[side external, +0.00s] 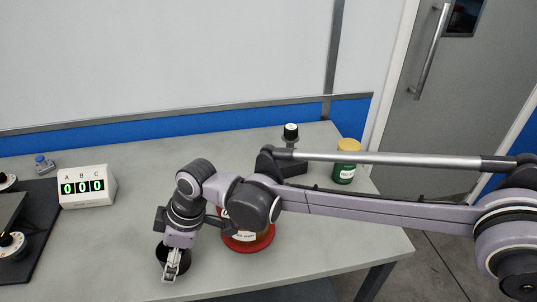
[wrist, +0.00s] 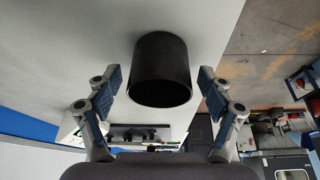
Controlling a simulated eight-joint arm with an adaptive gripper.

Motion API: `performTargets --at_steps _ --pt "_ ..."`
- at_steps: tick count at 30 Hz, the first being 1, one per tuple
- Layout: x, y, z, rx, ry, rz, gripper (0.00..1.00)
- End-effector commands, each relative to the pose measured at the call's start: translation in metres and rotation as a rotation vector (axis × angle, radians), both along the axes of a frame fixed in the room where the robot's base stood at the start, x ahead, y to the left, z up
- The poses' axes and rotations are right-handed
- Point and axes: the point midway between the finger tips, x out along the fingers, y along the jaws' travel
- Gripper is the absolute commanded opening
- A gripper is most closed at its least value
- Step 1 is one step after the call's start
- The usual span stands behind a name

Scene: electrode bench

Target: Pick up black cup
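The black cup (wrist: 160,62) shows in the wrist view, centred ahead of my gripper, with its round rim toward the camera. My gripper (wrist: 160,78) is open, one finger to the left and one to the right of the cup, with a visible gap on each side. In the side external view, my gripper (side external: 172,272) points down near the table's front edge. The black cup (side external: 160,254) shows there only in part, mostly hidden behind the gripper.
A red round container (side external: 248,244) stands right of my gripper, partly behind my arm. A green jar with a yellow lid (side external: 346,160) stands at the back right. A white counter box (side external: 87,186) is at the left. The grey table (side external: 120,235) is clear between the box and my gripper.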

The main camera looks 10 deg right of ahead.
Motion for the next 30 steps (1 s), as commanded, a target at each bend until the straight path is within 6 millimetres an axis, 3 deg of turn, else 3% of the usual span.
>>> performTargets --at_steps 1,4,17,30 --pt "0.0 0.0 0.0 0.0 0.0 0.0 0.6" --pt "0.0 0.0 0.0 0.0 0.0 0.0 0.33" --pt "0.0 0.0 0.007 0.0 0.0 0.0 0.33" --pt "0.0 0.0 0.081 0.0 0.0 0.0 0.33"
